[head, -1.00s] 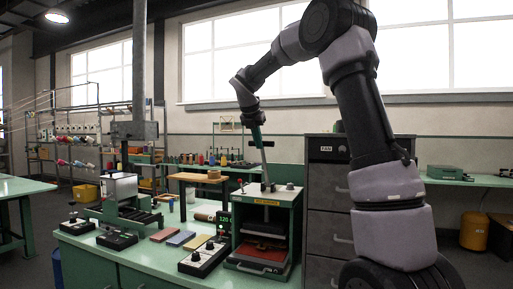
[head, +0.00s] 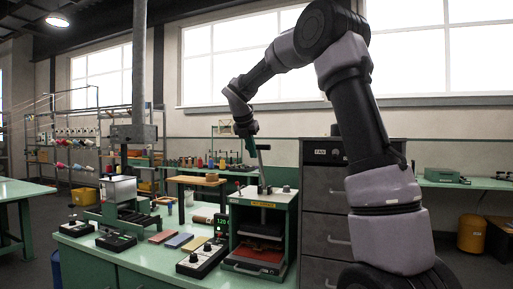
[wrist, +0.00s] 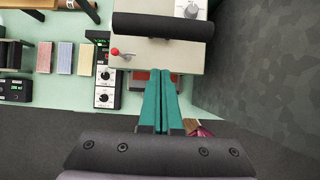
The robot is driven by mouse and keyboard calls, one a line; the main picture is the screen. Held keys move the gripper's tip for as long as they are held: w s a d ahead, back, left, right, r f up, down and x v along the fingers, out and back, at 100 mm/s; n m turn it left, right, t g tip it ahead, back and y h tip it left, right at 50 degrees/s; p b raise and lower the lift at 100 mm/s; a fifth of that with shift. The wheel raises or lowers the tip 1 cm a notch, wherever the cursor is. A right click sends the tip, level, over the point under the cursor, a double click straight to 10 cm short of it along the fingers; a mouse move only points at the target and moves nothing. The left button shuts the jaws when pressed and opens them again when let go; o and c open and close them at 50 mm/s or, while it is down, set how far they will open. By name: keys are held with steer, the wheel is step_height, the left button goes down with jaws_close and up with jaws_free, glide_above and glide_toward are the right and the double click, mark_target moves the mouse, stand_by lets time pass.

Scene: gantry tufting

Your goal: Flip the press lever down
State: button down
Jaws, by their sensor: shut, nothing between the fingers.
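The press (head: 233,225) is a green box frame with a pale top, on the bench in the head view. Its lever (head: 261,165) is a thin grey arm standing up, slightly tilted, from the top. In the wrist view its dark grip bar (wrist: 163,27) lies across the picture above the pale top plate (wrist: 150,58). My gripper (head: 251,154) has teal fingers, shut and empty, beside the upper lever in the head view. In the wrist view my fingertips (wrist: 161,72) are just below the grip bar.
A red-knobbed switch (wrist: 115,51) and a grey dial (wrist: 193,8) sit on the press top. A control box (head: 202,257) and coloured blocks (head: 180,240) lie left of the press. A grey drawer cabinet (head: 326,215) stands behind to the right.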

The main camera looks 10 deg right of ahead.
step_height(320, 180, up, 10)
steer(key=s+a, duration=0.1)
steer(key=s, duration=0.1)
steer(key=shift+a+f, duration=0.2)
steer(key=shift+a, duration=0.15)
